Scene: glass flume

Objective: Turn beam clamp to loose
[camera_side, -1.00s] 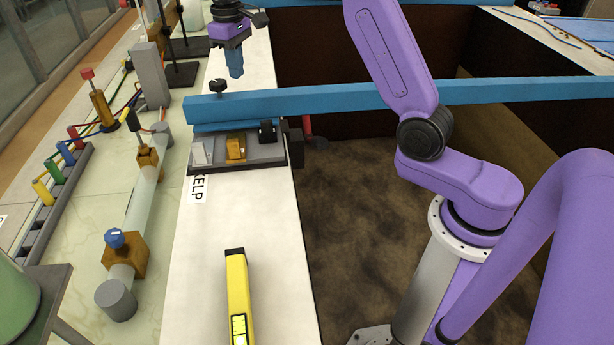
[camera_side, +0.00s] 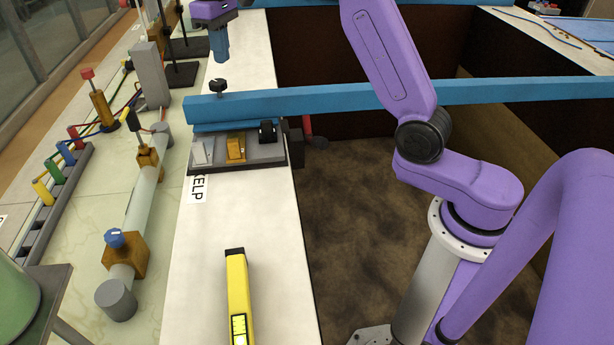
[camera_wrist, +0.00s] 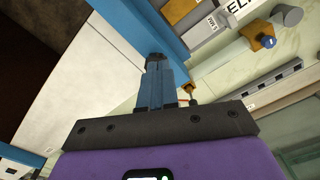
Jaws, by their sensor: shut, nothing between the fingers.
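The fingers are together and hold nothing. In the wrist view my gripper (camera_wrist: 157,72) reaches toward the blue beam (camera_wrist: 135,28). A dark piece shows at the fingertips there, and I cannot tell whether it is the knob.
A grey tray (camera_side: 270,153) with a white, an orange and a black piece sits in front of the beam. A yellow tool (camera_side: 238,295) lies on the white ledge (camera_side: 280,270).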

